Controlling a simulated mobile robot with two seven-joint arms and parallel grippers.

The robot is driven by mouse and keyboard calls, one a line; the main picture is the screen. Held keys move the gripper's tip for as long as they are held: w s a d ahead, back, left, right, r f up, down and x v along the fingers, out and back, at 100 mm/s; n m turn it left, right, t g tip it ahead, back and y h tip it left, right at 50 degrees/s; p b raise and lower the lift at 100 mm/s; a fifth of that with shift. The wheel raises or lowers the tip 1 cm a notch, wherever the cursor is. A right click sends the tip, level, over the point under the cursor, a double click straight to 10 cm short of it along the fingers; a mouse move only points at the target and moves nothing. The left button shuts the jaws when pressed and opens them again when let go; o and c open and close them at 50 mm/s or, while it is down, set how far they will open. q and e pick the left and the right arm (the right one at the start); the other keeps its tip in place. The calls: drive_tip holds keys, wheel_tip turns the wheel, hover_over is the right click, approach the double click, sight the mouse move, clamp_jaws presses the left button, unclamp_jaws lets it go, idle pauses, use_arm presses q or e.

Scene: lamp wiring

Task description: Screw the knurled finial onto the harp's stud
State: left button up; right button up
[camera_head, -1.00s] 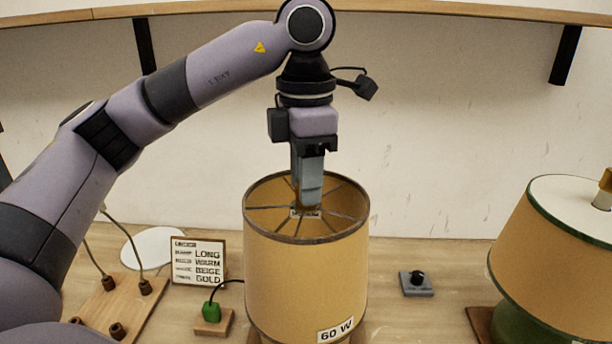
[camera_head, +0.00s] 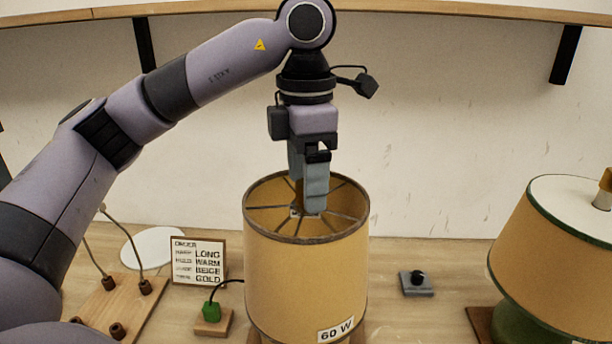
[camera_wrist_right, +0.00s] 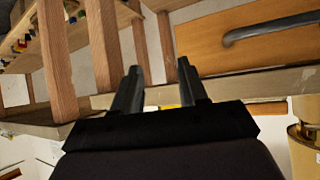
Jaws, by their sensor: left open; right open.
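A tan cylindrical lampshade (camera_head: 305,275) with a "60 W" tag stands upright in the head view, its wire spokes meeting at the centre of its open top. My left gripper (camera_head: 309,203) points straight down with its open fingertips at the centre of the spokes. A narrow brownish-gold bit (camera_head: 298,192) shows beside the fingers; it may be the finial, but I cannot tell. The fingers hide the stud, and the shade hides the harp. My right gripper (camera_wrist_right: 158,68) is open and empty in the right wrist view, away from the lamp.
A green-based lamp (camera_head: 550,230) with a tan shade stands at the right. An order card (camera_head: 198,262), a green plug-like piece (camera_head: 211,311), a wooden peg board (camera_head: 118,305) and a small grey block with a black knob (camera_head: 416,283) are on the table.

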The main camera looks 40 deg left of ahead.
use_arm(q)
drive_tip(key=shift+r, duration=3.5)
